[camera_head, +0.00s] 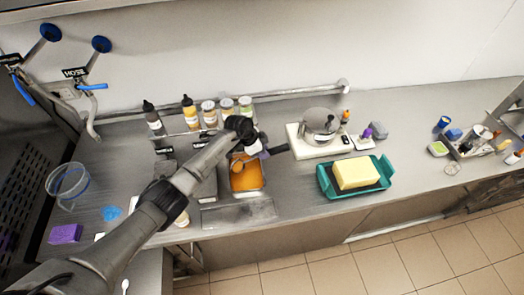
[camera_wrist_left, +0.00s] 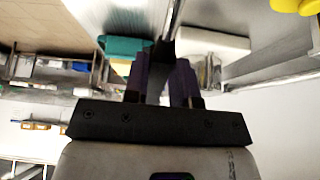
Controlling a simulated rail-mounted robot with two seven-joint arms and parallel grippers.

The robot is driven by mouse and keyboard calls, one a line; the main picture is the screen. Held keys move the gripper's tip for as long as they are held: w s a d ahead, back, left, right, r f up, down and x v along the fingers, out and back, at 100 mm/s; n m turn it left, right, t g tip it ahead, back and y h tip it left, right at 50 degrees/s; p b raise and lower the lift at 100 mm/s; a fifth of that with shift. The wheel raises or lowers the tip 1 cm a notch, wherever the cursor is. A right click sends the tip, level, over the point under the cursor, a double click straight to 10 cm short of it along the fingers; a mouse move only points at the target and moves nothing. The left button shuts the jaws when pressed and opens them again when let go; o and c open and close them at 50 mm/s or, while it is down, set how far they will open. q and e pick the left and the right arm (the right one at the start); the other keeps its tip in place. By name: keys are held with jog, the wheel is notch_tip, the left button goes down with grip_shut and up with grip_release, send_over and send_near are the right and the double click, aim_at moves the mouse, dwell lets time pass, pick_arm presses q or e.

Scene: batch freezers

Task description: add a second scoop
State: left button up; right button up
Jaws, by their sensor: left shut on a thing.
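My left gripper (camera_head: 258,152) is above the far end of a steel tub of orange contents (camera_head: 246,180). Its purple fingers (camera_wrist_left: 162,75) are shut on a dark handle (camera_head: 279,149), which sticks out to the right. In the left wrist view a thin metal shaft (camera_wrist_left: 174,16) runs on from between the fingers. A rounded brownish shape (camera_head: 237,166) shows at the tub's left side; I cannot tell whether it is the scoop's bowl or part of the contents. The wrist and forearm hide part of the tub's surroundings. My right gripper is not in view.
Several bottles and jars (camera_head: 208,113) stand behind the tub. A white board (camera_head: 297,145) with a metal vessel (camera_head: 320,122) is to the right. A teal tray (camera_head: 328,187) with a yellow block (camera_head: 354,173) stands nearer the front edge. A clear jug (camera_head: 68,182) is far left.

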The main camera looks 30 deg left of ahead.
aim_at(272, 150)
pick_arm(q)
jog(key=shift+w+r+p, duration=0.1)
jog(key=shift+r+p, duration=0.4)
jog(key=shift+r, duration=0.35)
jog(key=shift+w+d+r, duration=0.1)
jog(key=shift+d+r, duration=0.05)
jog(key=shift+d, duration=0.1)
jog(key=shift+w+d+g+y+p, duration=0.15)
jog(key=shift+g+y+p, duration=0.15)
jog(key=shift+y+p, duration=0.1)
jog(key=shift+w+d, duration=0.25)
jog(key=shift+w+d+g+y, duration=0.25)
jog(key=shift+g+y, duration=0.35)
jog(key=shift+y, duration=0.1)
jog(key=shift+d+f+b, duration=0.15)
jog(key=shift+f+b, duration=0.15)
jog(key=shift+b, duration=0.25)
jog(key=shift+w+d+g+y, duration=0.2)
jog(key=shift+w+g+y, duration=0.05)
jog(key=shift+g+y, duration=0.05)
jog(key=shift+r, duration=0.1)
